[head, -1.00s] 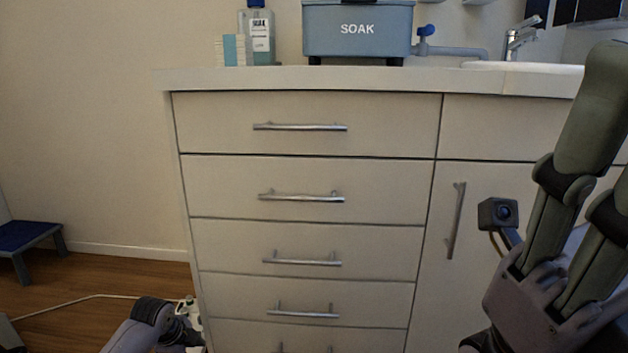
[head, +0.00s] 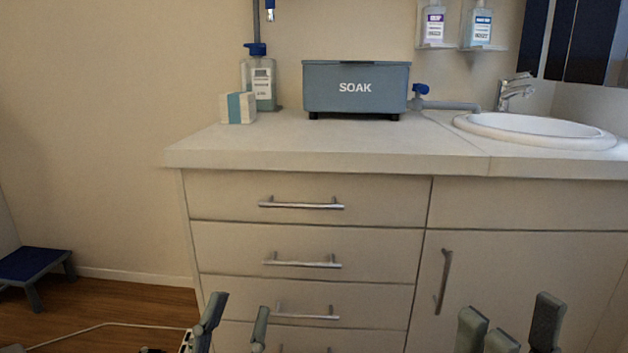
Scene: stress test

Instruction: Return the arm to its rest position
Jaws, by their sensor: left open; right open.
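My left gripper (head: 235,322) is at the bottom of the head view, left of centre, in front of the lower drawers. Its two grey-green fingers point up, stand apart, and have nothing between them. My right gripper (head: 508,322) is at the bottom right, in front of the cabinet door. Its fingers also point up and are open and empty. Both grippers appear below the countertop in the picture. Most of both arms is out of view below the frame.
A cabinet with several drawers (head: 310,196) and a door (head: 520,265) stands ahead. Its countertop (head: 300,145) holds a blue-grey SOAK box (head: 355,100), a bottle (head: 264,90), a small carton (head: 237,108) and a sink (head: 535,130). A blue step stool (head: 35,264) stands on the floor at left.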

